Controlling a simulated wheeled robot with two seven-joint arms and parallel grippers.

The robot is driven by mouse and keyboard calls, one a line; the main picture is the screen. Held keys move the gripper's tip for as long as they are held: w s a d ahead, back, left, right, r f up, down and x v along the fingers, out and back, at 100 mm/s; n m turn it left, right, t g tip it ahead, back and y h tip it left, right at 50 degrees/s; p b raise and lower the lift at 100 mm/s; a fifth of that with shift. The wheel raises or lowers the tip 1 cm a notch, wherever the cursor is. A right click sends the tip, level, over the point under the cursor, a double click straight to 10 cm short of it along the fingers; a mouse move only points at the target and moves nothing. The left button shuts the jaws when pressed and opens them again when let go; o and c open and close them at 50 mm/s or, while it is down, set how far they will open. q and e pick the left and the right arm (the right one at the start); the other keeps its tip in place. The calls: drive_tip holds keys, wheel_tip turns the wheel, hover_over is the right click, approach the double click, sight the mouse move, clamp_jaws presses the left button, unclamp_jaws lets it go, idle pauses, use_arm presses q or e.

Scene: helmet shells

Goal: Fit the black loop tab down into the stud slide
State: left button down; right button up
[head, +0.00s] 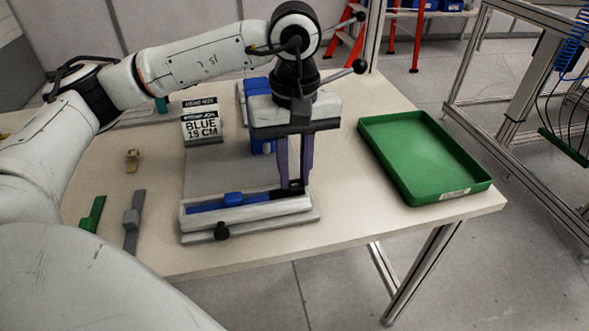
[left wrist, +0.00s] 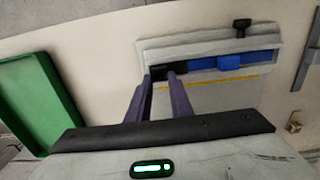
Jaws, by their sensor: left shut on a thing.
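A blue strap (head: 262,199) lies in the channel of a light grey fixture (head: 275,220) near the table's front. A raised blue block, seemingly the stud slide (head: 233,197), sits on it; it also shows in the left wrist view (left wrist: 230,62). The black loop tab (head: 297,186) is at the strap's right end, partly hidden by my fingers; in the left wrist view the black piece (left wrist: 180,67) is at the fingertips. My left gripper (head: 291,186) points down, shut on this tab, low at the channel. Whether the tab is seated cannot be told.
A green tray (head: 425,160) stands empty at the right. A sign (head: 201,126) reads "BLUE 19 CM". A black knob (head: 222,231) is on the fixture's front. A green strap (head: 93,214), a grey strap (head: 134,222) and a small brass part (head: 132,158) lie left.

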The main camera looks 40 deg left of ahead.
use_arm(q)
drive_tip(key=c, duration=1.5)
unclamp_jaws()
drive_tip(key=shift+r, duration=0.3)
wheel_tip(320, 180, up, 10)
drive_tip(key=shift+f+p, duration=0.15)
drive_tip(key=shift+p, duration=0.65)
